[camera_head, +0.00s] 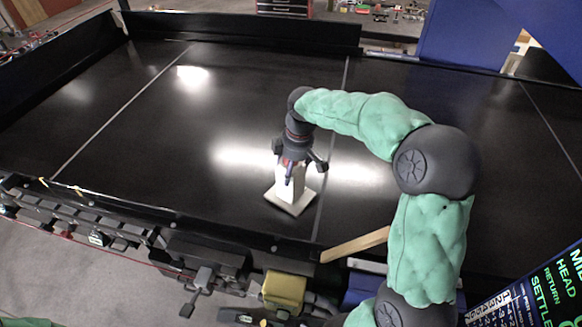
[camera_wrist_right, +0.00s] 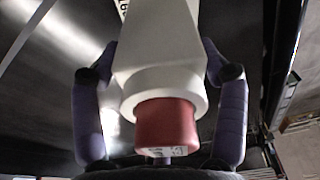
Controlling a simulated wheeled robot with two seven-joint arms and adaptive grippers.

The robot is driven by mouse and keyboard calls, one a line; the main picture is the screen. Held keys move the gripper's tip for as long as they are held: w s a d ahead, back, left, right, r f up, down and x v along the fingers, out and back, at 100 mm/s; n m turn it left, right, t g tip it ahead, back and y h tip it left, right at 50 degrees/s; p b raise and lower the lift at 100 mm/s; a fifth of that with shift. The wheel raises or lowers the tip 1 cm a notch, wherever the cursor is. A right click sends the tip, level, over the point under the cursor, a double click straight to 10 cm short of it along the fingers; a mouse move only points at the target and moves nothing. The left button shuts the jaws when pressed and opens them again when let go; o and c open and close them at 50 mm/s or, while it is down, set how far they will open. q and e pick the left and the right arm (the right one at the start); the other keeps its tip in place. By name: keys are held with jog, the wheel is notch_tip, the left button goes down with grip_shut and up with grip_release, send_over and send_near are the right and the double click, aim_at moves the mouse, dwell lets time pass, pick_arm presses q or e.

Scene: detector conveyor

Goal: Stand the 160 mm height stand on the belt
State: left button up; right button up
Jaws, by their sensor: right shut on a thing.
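The height stand is a white post (camera_head: 291,187) on a flat, pale square base. In the head view it is upright over the black belt (camera_head: 130,140), near the belt's front edge and just left of a thin line across it. I cannot tell whether the base touches the belt. My right gripper (camera_head: 299,168) comes from above and is shut on the upper part of the height stand. In the right wrist view its white body and round collar (camera_wrist_right: 165,88), with a red end (camera_wrist_right: 167,124), sit between the two fingers. My left gripper is not in view.
A raised black rail (camera_head: 245,29) runs along the belt's back. A screen (camera_head: 530,300) stands at lower right. The belt left of the stand is clear.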

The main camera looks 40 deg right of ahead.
jog(key=o, duration=1.7)
jog(key=shift+r, duration=0.1)
jog(key=r, duration=0.4)
jog(key=s+r, duration=0.1)
jog(key=r, duration=0.6)
jog(key=shift+s+d+r, duration=0.3)
jog(key=shift+d+r, duration=0.1)
